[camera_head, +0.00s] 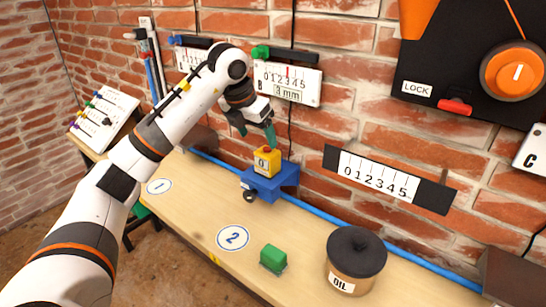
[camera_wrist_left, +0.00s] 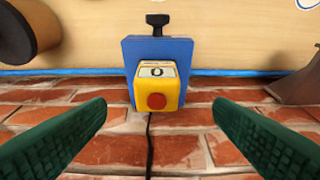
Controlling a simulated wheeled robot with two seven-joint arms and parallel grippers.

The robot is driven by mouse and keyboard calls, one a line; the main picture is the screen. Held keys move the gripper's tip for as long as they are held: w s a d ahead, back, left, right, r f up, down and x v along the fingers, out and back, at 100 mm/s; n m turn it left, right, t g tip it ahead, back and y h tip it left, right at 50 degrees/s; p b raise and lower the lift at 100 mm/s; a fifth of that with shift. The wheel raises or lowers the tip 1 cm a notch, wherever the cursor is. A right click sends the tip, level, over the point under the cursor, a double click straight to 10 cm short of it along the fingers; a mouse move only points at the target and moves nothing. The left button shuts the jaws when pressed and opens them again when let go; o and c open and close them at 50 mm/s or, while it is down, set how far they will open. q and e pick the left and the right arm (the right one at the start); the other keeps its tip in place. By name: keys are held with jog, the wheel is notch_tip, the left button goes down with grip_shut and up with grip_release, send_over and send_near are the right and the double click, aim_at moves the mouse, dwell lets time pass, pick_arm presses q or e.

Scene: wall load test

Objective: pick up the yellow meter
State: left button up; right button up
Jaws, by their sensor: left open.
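The yellow meter (camera_head: 266,162) is a small box with a red button on top and a "0" label on its face. It rests on a blue holder (camera_head: 270,186) at the wall side of the table. My left gripper (camera_head: 257,132) is just above the meter, open and empty. In the left wrist view the yellow meter (camera_wrist_left: 157,90) and its red button lie ahead between the two green fingers (camera_wrist_left: 160,128), apart from both. The blue holder (camera_wrist_left: 131,58) shows behind it with a black knob. My right gripper is not in view.
The wooden table (camera_head: 190,210) carries a green block (camera_head: 273,258) and a lidded oil pot (camera_head: 352,275). Number discs 1 (camera_head: 159,186) and 2 (camera_head: 233,238) lie on bare wood. A brick wall (camera_head: 360,70) with gauge B (camera_head: 288,82) rises close behind the meter. A blue rail (camera_head: 320,208) runs along the wall.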

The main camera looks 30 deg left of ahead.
aim_at(265, 152)
pick_arm(q)
jog(key=x, duration=0.4)
jog(key=shift+s, duration=0.15)
jog(key=p+x, duration=0.1)
jog(key=x, duration=0.2)
jog(key=shift+w+d+f+p, duration=0.2)
jog(key=shift+w+p, duration=0.05)
jog(key=shift+p, duration=0.1)
jog(key=shift+x, duration=1.1)
jog(key=shift+w+f, duration=0.15)
jog(key=shift+c, duration=1)
jog(key=c, duration=1.2)
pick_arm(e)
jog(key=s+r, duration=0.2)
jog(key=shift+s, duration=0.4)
